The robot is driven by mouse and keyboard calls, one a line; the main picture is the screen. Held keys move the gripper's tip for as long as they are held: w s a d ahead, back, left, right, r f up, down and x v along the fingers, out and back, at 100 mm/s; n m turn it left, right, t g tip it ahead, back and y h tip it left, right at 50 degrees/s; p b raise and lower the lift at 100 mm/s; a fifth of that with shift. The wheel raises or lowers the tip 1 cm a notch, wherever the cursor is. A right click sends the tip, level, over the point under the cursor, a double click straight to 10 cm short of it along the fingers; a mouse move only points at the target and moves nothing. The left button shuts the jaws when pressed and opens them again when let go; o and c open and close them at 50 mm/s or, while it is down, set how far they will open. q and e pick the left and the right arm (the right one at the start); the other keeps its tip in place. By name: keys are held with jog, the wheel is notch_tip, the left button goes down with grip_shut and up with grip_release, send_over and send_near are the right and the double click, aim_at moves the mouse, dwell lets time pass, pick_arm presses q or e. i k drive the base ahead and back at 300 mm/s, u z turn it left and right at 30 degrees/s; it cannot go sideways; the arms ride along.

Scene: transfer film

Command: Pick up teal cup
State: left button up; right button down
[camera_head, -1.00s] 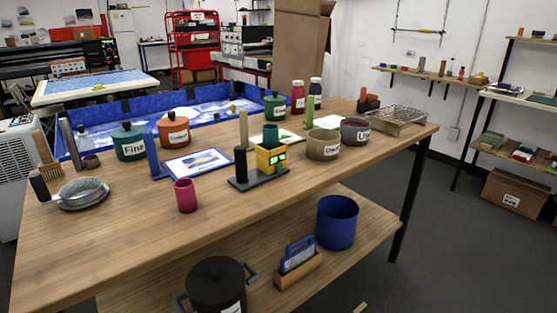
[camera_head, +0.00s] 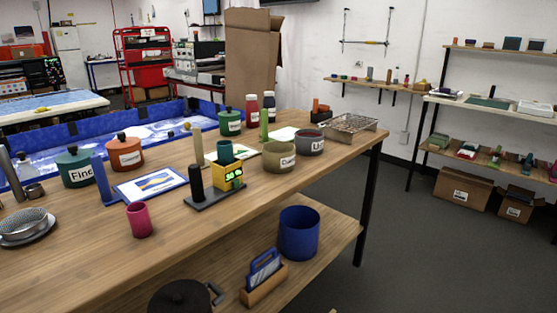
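A teal cup (camera_head: 225,152) stands upright on the wooden table, close behind a yellow box with a green lit display (camera_head: 229,174). The box hides the lower part of the cup. A dark upright post (camera_head: 196,183) on a black base stands just left of the box. Neither of my grippers shows in the head view.
A pink cup (camera_head: 139,219) stands in front on the table (camera_head: 100,262). A framed picture (camera_head: 150,187), a tan labelled bowl (camera_head: 279,157), a grey labelled bowl (camera_head: 309,142) and green and orange lidded pots surround the middle. A blue bucket (camera_head: 299,233) stands on the lower shelf.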

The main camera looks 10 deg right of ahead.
aim_at(225, 149)
jog(key=z, duration=1.65)
jog(key=i, duration=2.3)
jog(key=u, duration=2.2)
